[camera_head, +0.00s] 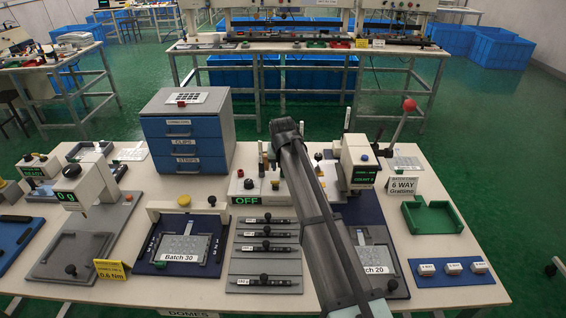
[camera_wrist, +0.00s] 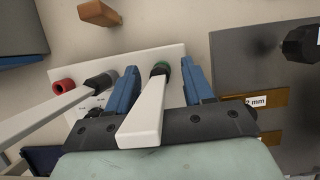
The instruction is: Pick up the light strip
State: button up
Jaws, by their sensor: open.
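In the head view, several dark strips with black knobs lie across a grey plate (camera_head: 240,262) in the middle of the table. They include a back strip (camera_head: 264,220), a middle strip (camera_head: 266,247) and a front strip (camera_head: 264,281). Their small labels are too blurred for me to tell which is the light one. My gripper (camera_wrist: 160,78) is open in the wrist view, its blue fingers apart. A white bar with a green-ringed end (camera_wrist: 143,121) shows between the fingers; I cannot tell if they touch it. No knobbed strip shows clearly there. My arm hides the gripper's fingertips in the head view.
A box reading OFF (camera_head: 243,190) stands behind the grey plate. A blue drawer cabinet (camera_head: 196,172) stands back left, and one drawer is labelled STRIPS. The Batch 30 fixture (camera_head: 165,257) is left of the plate. A green tray (camera_head: 407,216) is at right.

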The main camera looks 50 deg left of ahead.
jog(key=shift+c, duration=0.3)
grip_shut()
jog(key=shift+r, duration=0.1)
